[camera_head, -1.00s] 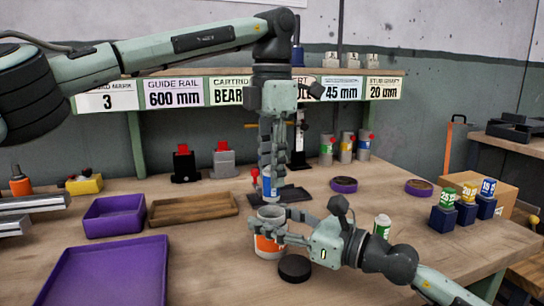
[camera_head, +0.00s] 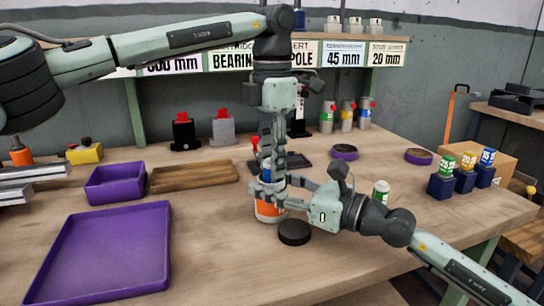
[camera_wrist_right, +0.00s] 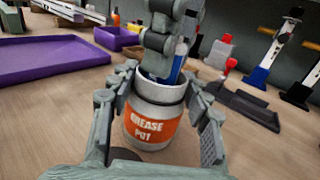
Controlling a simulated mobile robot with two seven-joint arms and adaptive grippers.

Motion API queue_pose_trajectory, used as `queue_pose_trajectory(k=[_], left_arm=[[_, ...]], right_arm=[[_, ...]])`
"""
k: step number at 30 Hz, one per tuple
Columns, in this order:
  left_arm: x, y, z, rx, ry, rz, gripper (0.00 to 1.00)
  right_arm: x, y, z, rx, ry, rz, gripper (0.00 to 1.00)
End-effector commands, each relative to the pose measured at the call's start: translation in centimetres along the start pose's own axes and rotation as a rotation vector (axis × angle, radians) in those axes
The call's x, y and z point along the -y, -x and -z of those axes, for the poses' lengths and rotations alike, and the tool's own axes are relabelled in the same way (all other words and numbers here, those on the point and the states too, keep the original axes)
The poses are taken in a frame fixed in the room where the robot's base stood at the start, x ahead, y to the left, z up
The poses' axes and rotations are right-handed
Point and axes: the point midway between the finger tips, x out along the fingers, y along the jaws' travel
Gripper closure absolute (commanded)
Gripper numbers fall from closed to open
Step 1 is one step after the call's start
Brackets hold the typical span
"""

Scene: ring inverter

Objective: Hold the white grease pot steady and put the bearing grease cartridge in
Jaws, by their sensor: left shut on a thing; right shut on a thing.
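The white grease pot (camera_head: 268,211) with an orange label stands upright on the table; it also shows in the right wrist view (camera_wrist_right: 152,122). My right gripper (camera_head: 266,192) is shut around its upper part, one finger on each side. My left gripper (camera_head: 271,178) points down from above, shut on the bearing grease cartridge (camera_wrist_right: 177,66), which is blue and white. The cartridge's lower end is inside the pot's mouth in the right wrist view, leaning slightly there. Its lower end is hidden by the pot wall, and the fingers cover much of it in the head view.
A round black lid (camera_head: 294,233) lies just right of the pot. A large purple tray (camera_head: 104,252), a small purple bin (camera_head: 115,184) and a wooden tray (camera_head: 194,177) are at left. A green-and-white cartridge (camera_head: 381,191) stands behind my right wrist. The front middle table is clear.

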Motion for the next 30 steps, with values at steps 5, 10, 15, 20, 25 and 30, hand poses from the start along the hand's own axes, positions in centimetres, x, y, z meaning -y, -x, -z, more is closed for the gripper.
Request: queue_pose_trajectory(k=[5, 10, 15, 20, 25, 30], left_arm=[[0.0, 0.0, 0.0, 0.000, 0.000, 0.000, 0.68], [0.0, 0.0, 0.0, 0.000, 0.000, 0.000, 0.50], [0.0, 0.0, 0.0, 0.000, 0.000, 0.000, 0.50], [0.0, 0.4, 0.0, 0.000, 0.001, 0.000, 0.50], [0.0, 2.8, 0.0, 0.002, 0.001, -0.001, 0.50], [0.0, 6.5, -0.1, 0.002, 0.002, -0.001, 0.50]], right_arm=[[0.0, 0.0, 0.1, -0.001, 0.000, 0.000, 0.84], [0.0, 0.0, 0.1, -0.001, 0.000, 0.000, 0.84], [0.0, 0.0, 0.1, -0.001, -0.001, 0.000, 0.84], [0.0, 0.0, 0.1, -0.001, 0.000, 0.000, 0.84], [0.0, 0.0, 0.1, -0.002, -0.001, 0.000, 0.84], [0.0, 0.0, 0.1, -0.002, -0.001, 0.000, 0.84]])
